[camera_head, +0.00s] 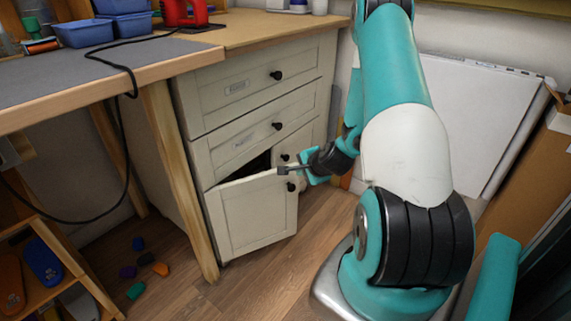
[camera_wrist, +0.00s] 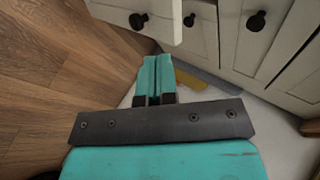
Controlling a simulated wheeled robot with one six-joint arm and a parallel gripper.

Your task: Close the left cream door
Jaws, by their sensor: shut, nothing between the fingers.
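The left cream door (camera_head: 250,217) is the lower left panel of the cream cabinet. It stands ajar, swung outward, with a dark gap above its top edge. Its black knob (camera_head: 291,187) is near its upper right corner. In the wrist view the shut teal fingers (camera_wrist: 158,72) point toward a pale upright edge (camera_wrist: 177,22), likely the door's, with black knobs on both sides.
Cream drawers (camera_head: 258,90) with black knobs sit above the door, and another cream front (camera_head: 292,148) is beside it. A wooden table leg (camera_head: 178,175) stands just left of the door. Several coloured pieces (camera_head: 146,259) lie on the floor. Wooden floor in front of the door is clear.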

